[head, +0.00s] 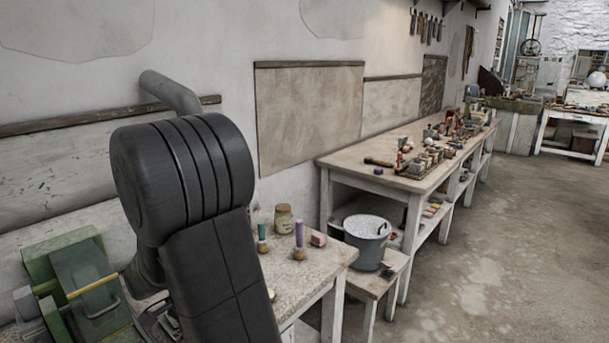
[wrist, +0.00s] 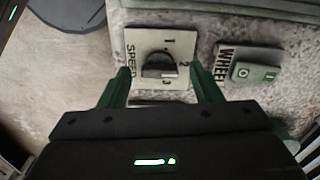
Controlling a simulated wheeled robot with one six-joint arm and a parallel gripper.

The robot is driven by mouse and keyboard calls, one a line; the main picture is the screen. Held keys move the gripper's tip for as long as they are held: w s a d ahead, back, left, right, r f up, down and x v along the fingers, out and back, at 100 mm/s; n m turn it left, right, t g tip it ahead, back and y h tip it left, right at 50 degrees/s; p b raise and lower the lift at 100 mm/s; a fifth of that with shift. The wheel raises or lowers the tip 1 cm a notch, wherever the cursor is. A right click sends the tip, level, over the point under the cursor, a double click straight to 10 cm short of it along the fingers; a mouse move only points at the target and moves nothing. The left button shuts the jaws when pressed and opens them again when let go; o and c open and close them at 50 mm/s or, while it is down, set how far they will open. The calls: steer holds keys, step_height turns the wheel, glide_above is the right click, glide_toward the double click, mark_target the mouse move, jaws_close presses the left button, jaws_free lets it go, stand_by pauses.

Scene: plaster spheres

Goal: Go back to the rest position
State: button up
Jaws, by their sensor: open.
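My gripper (wrist: 160,72) shows in the wrist view with its two green fingers apart and nothing held between them. A dark rotary knob (wrist: 159,66) on a pale plate marked SPEED lies between the fingertips in the picture. The fingers look clear of the knob, but their distance from the panel is hard to tell. To the right is a green switch (wrist: 254,74) beside a WHEEL label. In the head view my black arm fills the left foreground and the gripper is hidden.
In the head view, a small table (head: 320,262) beside my arm carries a jar (head: 283,219) and upright coloured-handled tools. A grey bucket (head: 367,243) stands on a low stand. A long workbench (head: 352,164) holds many small items. The floor at right is clear.

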steer(key=n, duration=1)
steer(key=shift+r+n, duration=0.25)
steer(key=shift+n, duration=0.05)
step_height(320, 180, up, 11)
steer(key=shift+d, duration=0.15)
stand_by(0.4)
